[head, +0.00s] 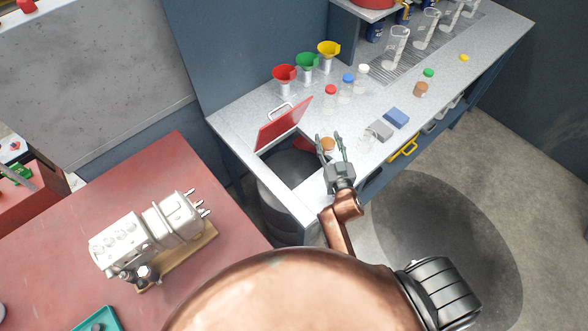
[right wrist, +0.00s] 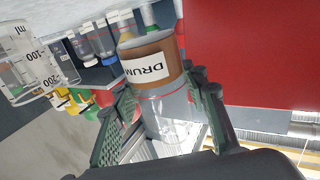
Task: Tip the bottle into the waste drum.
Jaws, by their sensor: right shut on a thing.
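My right gripper (head: 331,139) is shut on a clear bottle (right wrist: 165,105) with a brown band and a label reading "DRUM". In the head view only the bottle's brown-orange part (head: 327,144) shows between the fingers. The right wrist view shows my two fingers (right wrist: 160,115) on either side of the bottle. The dark waste drum (head: 278,207) stands at the bench, its red lid (head: 284,125) raised and its dark opening visible. In the head view the bottle appears right of the opening; its height above it cannot be told. My left gripper is not in view.
Red, green and yellow funnels (head: 306,63), capped bottles (head: 347,86), a blue block (head: 396,117) and measuring cylinders (head: 397,47) stand on the grey bench (head: 245,117). An engine (head: 150,235) sits on the red bench at left.

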